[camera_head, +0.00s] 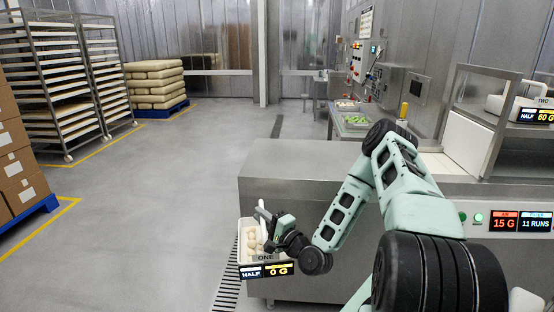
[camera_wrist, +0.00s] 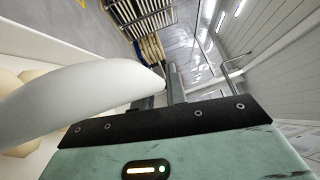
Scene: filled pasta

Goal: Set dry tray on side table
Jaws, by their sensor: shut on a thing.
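A white tray (camera_head: 241,232) marked ONE, with several pale round dough pieces (camera_head: 251,241) in it, is at the left end of the steel counter. A sign on its front reads HALF and 0 G. My gripper (camera_head: 266,218) is shut on the tray's right rim. In the wrist view the white rim (camera_wrist: 85,92) passes across the left, close to my gripper's fingers (camera_wrist: 168,88), with pale pieces at the left edge. What is under the tray is hidden. I cannot tell which surface is the side table.
The steel counter (camera_head: 290,165) lies right of the tray, below my arm. A second tray sign (camera_head: 540,115) reads HALF, 60 G, on the right shelf. A rack (camera_head: 60,80), sacks (camera_head: 155,85) and boxes (camera_head: 15,160) stand left. The floor between is clear.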

